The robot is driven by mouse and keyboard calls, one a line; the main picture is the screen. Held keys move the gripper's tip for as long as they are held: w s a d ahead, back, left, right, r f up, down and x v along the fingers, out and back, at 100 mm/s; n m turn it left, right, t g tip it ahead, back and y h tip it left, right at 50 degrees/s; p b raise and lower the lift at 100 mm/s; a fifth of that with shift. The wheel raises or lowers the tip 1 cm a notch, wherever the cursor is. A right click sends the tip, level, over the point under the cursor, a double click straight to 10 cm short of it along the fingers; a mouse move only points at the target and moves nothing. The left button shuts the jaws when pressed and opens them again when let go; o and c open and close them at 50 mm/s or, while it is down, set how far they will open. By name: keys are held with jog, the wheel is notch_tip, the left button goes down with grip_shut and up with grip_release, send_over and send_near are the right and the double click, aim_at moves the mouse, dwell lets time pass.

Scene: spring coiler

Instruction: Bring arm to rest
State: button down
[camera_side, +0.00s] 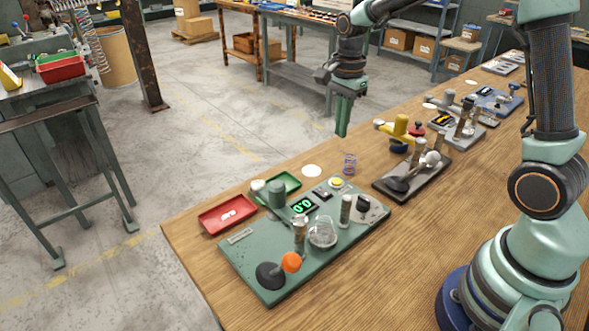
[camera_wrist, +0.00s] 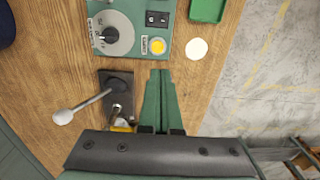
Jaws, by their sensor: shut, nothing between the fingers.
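My gripper (camera_side: 342,117) hangs above the far edge of the wooden table, pointing down, with its green fingers together and nothing between them. In the wrist view its closed fingers (camera_wrist: 160,100) reach over bare wood below the green panel (camera_wrist: 178,8). In the side view the green spring coiler panel (camera_side: 262,282) lies on the near left part of the table, well below my gripper.
A red tray (camera_side: 228,213) and a green tray (camera_side: 287,183) lie along the table's far edge. A dark plate with a lever (camera_side: 405,184), a yellow device (camera_side: 398,129) and more fixtures stand to the right. The air around my gripper looks clear.

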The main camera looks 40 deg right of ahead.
jog(key=s+a+r+n+t, duration=0.2)
jog(key=s+r+n, duration=0.2)
jog(key=s+n, duration=0.3)
jog(key=s+a+r+n+t, duration=0.3)
jog(key=s+r+n, duration=0.2)
jog(key=n, duration=0.6)
jog(key=shift+s+a+r, duration=0.15)
jog(key=shift+s, duration=0.75)
